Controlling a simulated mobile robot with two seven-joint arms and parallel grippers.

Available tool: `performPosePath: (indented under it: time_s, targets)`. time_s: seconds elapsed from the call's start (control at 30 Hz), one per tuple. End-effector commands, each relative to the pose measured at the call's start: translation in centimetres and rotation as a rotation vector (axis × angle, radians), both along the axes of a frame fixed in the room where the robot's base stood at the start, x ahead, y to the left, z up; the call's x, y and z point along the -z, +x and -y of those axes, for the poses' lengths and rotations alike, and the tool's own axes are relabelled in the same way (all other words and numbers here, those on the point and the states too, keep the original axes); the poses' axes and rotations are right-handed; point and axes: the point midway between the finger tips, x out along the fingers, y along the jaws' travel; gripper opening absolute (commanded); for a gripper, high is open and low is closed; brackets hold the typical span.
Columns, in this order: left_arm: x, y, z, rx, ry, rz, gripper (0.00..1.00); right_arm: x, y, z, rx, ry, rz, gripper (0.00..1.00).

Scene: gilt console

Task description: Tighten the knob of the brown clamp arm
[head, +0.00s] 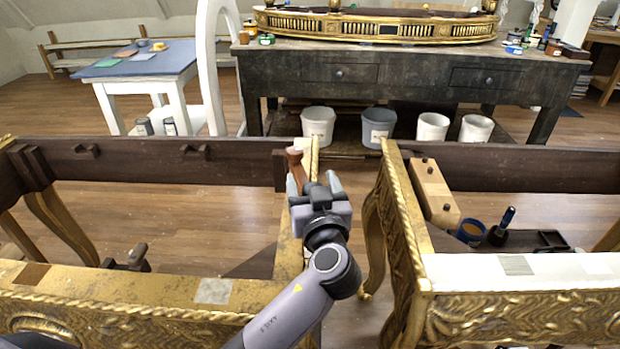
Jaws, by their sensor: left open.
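A brown, rounded piece (295,162), which looks like the brown clamp arm or its knob, stands upright at the inner end of the left gilt console's dark rail. My left gripper (314,183) is open right at this piece, its fingers pointing away from me. The brown piece shows beside and beyond the left finger. The gripper hides its lower part, and I cannot tell whether they touch. My right gripper is not in view.
The left gilt console frame (110,290) and the right one (520,310) stand with a narrow gap between them. A tan block with dark knobs (433,190), a blue-rimmed cup (470,232) and a brush (502,228) are at the right console. A dark workbench (400,75) stands behind.

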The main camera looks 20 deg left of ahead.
Motion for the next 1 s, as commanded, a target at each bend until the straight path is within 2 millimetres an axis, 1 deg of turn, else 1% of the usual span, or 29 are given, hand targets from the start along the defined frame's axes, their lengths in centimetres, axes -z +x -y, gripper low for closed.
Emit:
performPosePath:
  time_s: [0.3,0.33,0.37,0.4,0.47,0.5,0.77,1.0]
  targets:
    - [0.02,-0.04,0.05,0.000,0.000,0.000,0.69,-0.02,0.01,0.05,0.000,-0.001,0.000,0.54]
    - [0.01,-0.04,0.05,0.000,0.000,0.000,0.62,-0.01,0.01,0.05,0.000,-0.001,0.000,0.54]
    - [0.01,-0.04,0.05,0.000,0.000,0.000,0.52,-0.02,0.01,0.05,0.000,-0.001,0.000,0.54]
    - [0.01,-0.04,0.04,0.000,0.000,0.000,0.39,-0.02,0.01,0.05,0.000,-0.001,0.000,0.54]
    - [0.00,-0.04,0.04,0.000,0.000,0.000,0.20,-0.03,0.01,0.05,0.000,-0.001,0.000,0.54]
    - [0.00,-0.04,0.04,0.000,0.000,0.000,0.17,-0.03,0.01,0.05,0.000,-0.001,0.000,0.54]
    - [-0.02,-0.05,-0.01,0.018,0.000,0.001,0.17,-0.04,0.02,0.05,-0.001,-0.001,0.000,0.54]
    - [-0.04,0.00,0.04,0.125,0.000,0.001,0.17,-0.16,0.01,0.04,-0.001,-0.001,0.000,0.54]
